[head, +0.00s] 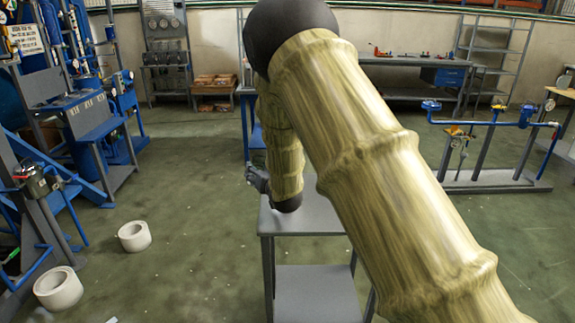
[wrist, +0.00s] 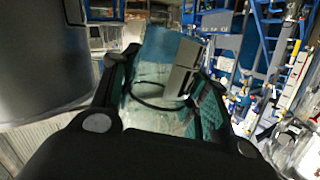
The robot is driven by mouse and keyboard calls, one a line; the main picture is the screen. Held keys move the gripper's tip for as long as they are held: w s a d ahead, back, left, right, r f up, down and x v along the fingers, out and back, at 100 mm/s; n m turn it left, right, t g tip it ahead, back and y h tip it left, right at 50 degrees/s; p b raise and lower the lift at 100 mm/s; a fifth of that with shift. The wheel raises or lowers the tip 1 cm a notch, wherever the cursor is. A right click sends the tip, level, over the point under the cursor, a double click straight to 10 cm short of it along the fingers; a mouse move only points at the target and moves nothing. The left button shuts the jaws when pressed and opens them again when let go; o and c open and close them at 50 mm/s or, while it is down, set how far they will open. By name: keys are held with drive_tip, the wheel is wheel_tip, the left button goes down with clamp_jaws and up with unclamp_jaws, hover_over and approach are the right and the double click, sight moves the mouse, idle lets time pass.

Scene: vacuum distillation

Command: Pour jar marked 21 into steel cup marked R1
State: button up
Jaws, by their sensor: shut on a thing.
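In the wrist view my gripper (wrist: 160,97) is shut on a clear glass jar (wrist: 150,73) held between its teal-padded fingers. The jar has a blue band and a pale label with dark marks that I cannot read. The jar looks tilted in the picture. A large dark grey metal cylinder (wrist: 45,55), possibly the steel cup, stands close at the left. No R1 mark shows on it. In the head view my gripper (head: 258,180) is a small dark shape at the left edge of a grey table, mostly hidden by my arm. The jar cannot be made out there.
The grey table (head: 300,222) has a lower shelf (head: 312,290). A clear glass vessel (wrist: 295,145) is at the lower right of the wrist view. Blue pipe rigs stand left and right. Open floor surrounds the table.

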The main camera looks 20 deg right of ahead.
sight(262, 157)
drive_tip(key=r+p, duration=0.1)
drive_tip(key=d+r+m, duration=0.1)
drive_tip(key=r, duration=0.1)
drive_tip(key=r+m+p, duration=0.1)
drive_tip(key=r, duration=0.1)
drive_tip(key=shift+d+r+y+p, duration=0.15)
drive_tip(key=shift+y+p, duration=0.15)
drive_tip(key=shift+d+r+m, duration=0.1)
drive_tip(key=shift+d+m, duration=0.2)
drive_tip(key=shift+m, duration=0.2)
drive_tip(key=shift+w+d+r+m+t, duration=0.1)
drive_tip(key=shift+d+r+m+t, duration=0.05)
drive_tip(key=shift+d+m+t, duration=0.2)
drive_tip(key=shift+s+f+m, duration=0.2)
drive_tip(key=shift+m, duration=0.25)
drive_tip(key=shift+w+f+m+y+b, duration=0.25)
drive_tip(key=shift+m+y+b, duration=0.15)
drive_tip(key=shift+m, duration=0.1)
drive_tip(key=shift+s+t, duration=0.25)
drive_tip(key=shift+w+f+m, duration=0.15)
drive_tip(key=shift+w+m, duration=0.05)
drive_tip(key=shift+m, duration=0.1)
drive_tip(key=shift+s, duration=0.2)
drive_tip(key=shift+w+f+m, duration=0.15)
drive_tip(key=shift+w+m, duration=0.05)
drive_tip(key=shift+m, duration=0.1)
drive_tip(key=shift+s+r, duration=0.2)
drive_tip(key=shift+w+m, duration=0.15)
drive_tip(key=shift+m, duration=0.15)
